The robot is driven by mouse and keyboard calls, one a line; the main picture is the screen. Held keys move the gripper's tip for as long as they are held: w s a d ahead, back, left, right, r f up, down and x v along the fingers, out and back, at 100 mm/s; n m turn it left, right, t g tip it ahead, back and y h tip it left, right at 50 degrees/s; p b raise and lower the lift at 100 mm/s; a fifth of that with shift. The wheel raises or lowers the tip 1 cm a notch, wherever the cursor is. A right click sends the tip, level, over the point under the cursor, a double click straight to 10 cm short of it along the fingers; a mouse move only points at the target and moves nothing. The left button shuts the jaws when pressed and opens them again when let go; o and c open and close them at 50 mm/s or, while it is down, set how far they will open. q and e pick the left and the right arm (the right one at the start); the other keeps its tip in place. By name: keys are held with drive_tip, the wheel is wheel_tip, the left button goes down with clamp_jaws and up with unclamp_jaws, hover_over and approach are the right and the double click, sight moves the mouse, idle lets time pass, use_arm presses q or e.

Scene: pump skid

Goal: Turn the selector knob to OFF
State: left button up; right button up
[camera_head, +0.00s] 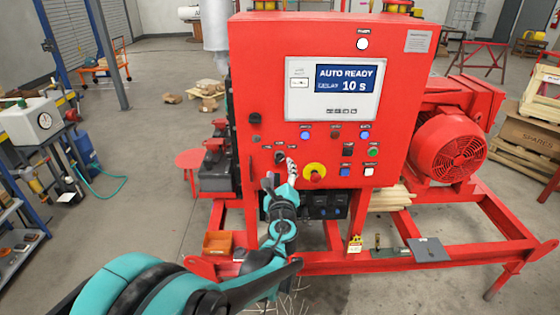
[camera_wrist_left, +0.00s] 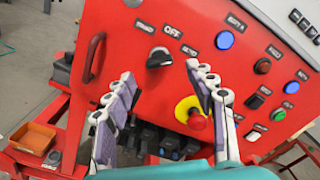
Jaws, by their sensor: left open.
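The selector knob (camera_wrist_left: 159,57) is black and sits on the red panel, under a label reading OFF (camera_wrist_left: 172,31), with other labels to either side of it. Which label its pointer faces is not clear. In the head view the knob (camera_head: 280,158) is small, just above the fingertips. My left gripper (camera_wrist_left: 160,73) is open, its two fingers apart to the left and right of the knob, with nothing between them. It shows in the head view (camera_head: 280,171) in front of the panel. Contact with the knob is not visible. My right gripper is not in view.
A red emergency button on a yellow ring (camera_wrist_left: 191,112) sits just right of and below the knob, close to the right finger. A red handle (camera_wrist_left: 93,57) stands out at the left. Several push buttons fill the panel's right.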

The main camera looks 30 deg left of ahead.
sight(280, 161)
use_arm(q)
drive_tip(key=x, duration=0.5)
drive_tip(key=shift+w+b, duration=0.1)
drive_tip(key=shift+b, duration=0.2)
drive_tip(key=shift+c, duration=0.3)
drive_tip(key=c, duration=1.1)
